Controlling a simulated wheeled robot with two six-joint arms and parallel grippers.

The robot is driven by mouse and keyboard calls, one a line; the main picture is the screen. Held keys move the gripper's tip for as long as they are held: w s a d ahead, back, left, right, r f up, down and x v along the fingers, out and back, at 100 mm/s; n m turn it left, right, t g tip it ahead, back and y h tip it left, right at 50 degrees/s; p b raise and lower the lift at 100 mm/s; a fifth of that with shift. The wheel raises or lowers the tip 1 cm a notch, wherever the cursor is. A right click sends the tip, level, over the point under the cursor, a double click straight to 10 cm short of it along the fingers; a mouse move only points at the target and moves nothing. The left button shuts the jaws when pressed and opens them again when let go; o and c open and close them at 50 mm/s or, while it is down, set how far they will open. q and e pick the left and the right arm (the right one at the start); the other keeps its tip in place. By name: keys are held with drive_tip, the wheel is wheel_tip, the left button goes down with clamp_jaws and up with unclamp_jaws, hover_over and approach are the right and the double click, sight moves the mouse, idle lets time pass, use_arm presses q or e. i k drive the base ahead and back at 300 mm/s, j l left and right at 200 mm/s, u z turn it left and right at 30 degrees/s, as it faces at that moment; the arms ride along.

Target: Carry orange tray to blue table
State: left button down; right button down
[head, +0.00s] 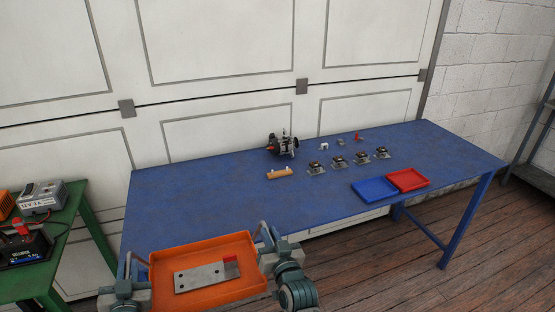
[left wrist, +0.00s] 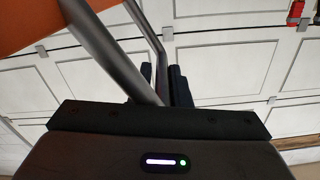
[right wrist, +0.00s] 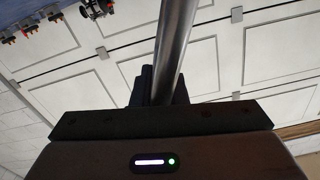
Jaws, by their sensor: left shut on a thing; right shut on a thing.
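The orange tray (head: 241,249) is held level between my two grippers in front of the blue table (head: 200,203), at its near edge. A grey metal plate with a red block (head: 231,267) lies in the tray. My left gripper (head: 128,270) is shut on the tray's left handle, and a grey bar of it shows in the left wrist view (left wrist: 115,52). My right gripper (head: 268,247) is shut on the right handle, whose bar shows in the right wrist view (right wrist: 172,45). The fingertips are partly hidden.
An alternator (head: 283,145), a tan block (head: 279,174) and several small parts stand on the table's back half. A blue tray (head: 374,190) and a red tray (head: 408,180) lie to the right. The table's left and front are clear. A green table (head: 92,225) with equipment stands left.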

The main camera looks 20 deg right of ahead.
sight(197, 217)
drive_tip(key=i, duration=0.95)
